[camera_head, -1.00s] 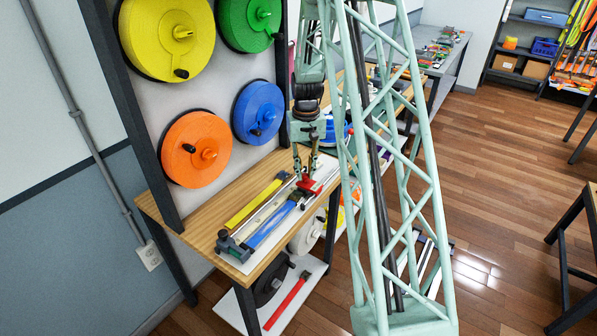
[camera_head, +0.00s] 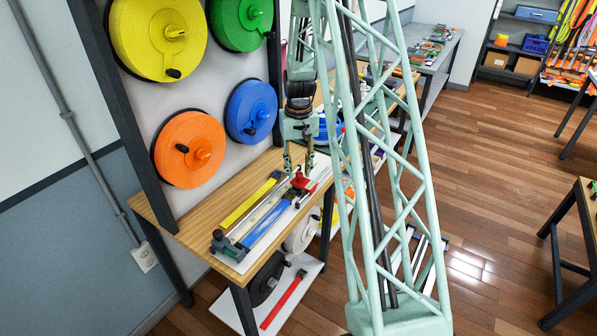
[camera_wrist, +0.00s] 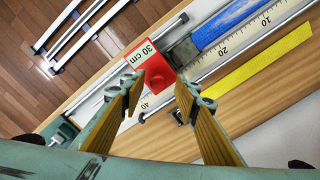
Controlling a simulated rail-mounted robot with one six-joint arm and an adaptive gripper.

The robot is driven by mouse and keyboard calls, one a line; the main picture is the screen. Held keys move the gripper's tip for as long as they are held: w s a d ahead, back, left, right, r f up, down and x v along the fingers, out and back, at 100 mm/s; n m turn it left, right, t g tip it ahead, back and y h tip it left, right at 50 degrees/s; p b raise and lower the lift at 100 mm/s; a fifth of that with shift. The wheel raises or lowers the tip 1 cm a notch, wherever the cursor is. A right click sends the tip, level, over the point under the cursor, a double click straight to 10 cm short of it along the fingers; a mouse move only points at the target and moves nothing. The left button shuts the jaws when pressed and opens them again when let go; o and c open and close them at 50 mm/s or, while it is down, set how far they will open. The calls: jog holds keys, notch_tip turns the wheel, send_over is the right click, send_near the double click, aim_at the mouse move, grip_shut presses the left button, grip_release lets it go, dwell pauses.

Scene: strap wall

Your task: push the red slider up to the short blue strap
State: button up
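The red slider (camera_wrist: 146,58), with a white "30 cm" label, sits on the measuring rail; it also shows in the head view (camera_head: 301,181). The short blue strap (camera_wrist: 225,22) lies along the scale, and the head view shows its whole length (camera_head: 267,223). A dark clip piece (camera_wrist: 184,52) lies at the strap's end, between strap and slider. The slider is close to this piece; I cannot tell if they touch. My gripper (camera_wrist: 160,92) is open above the rail, pointing down, its fingertips apart near the slider. It holds nothing; it also shows in the head view (camera_head: 298,171).
A yellow strap (camera_head: 248,200) lies parallel to the blue one, on the wall side. A dark end block (camera_head: 228,244) closes the rail's near end. Orange (camera_head: 178,160) and blue (camera_head: 252,95) reels hang on the panel behind the wooden bench (camera_head: 170,222).

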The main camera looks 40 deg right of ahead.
notch_tip(320, 180, up, 12)
jog(key=shift+f, duration=0.15)
dwell(0.6)
dwell(0.3)
jog(key=shift+a, duration=0.1)
jog(key=s+a+r+n+t, duration=0.1)
jog(key=s+a+r, duration=0.3)
jog(key=a+r, duration=0.35)
jog(key=s+a+r+n+b, duration=0.1)
jog(key=s+a+r, duration=0.45)
jog(key=a, duration=0.25)
jog(key=s+a+r+n+t, duration=0.1)
jog(key=s+a+r, duration=0.2)
jog(key=a+r, duration=0.5)
jog(key=s+a+r+n, duration=0.1)
jog(key=s+a, duration=0.4)
jog(key=s, duration=0.4)
jog(key=s+a+r+n+t+b, duration=0.1)
jog(key=s+a, duration=0.4)
jog(key=s, duration=0.4)
jog(key=s+a+r+t, duration=0.1)
jog(key=s+a, duration=0.3)
jog(key=s, duration=0.4)
jog(key=shift+s+a+n, duration=0.4)
